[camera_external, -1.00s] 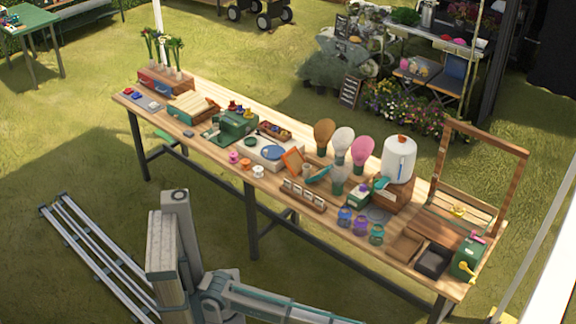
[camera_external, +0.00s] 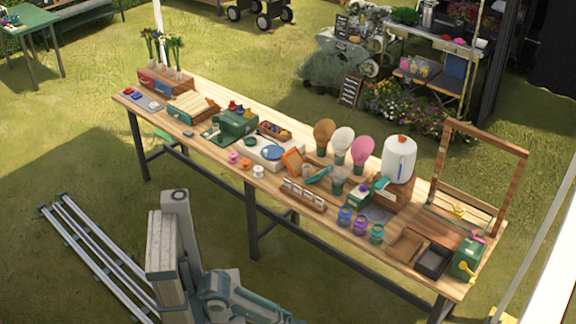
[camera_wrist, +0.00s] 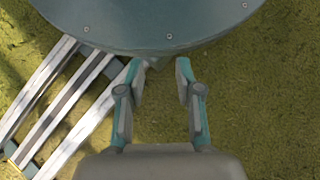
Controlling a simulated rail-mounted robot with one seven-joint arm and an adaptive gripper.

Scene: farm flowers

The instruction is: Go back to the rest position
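My gripper (camera_wrist: 160,80) shows in the wrist view with its two teal-tipped fingers apart and nothing between them. It is over grass, with a rail at the left and a grey-green rounded part of my own body at the top. In the external view my arm is folded low at the bottom, in front of the long wooden table (camera_external: 340,222). My gripper itself is not visible there.
The table stands clear of my arm and carries jars (camera_external: 360,224), a white dispenser (camera_external: 398,158), a green box (camera_external: 467,258) and a wooden frame (camera_external: 522,175). Metal rails (camera_external: 95,255) lie on the grass at the left. Open grass lies around them.

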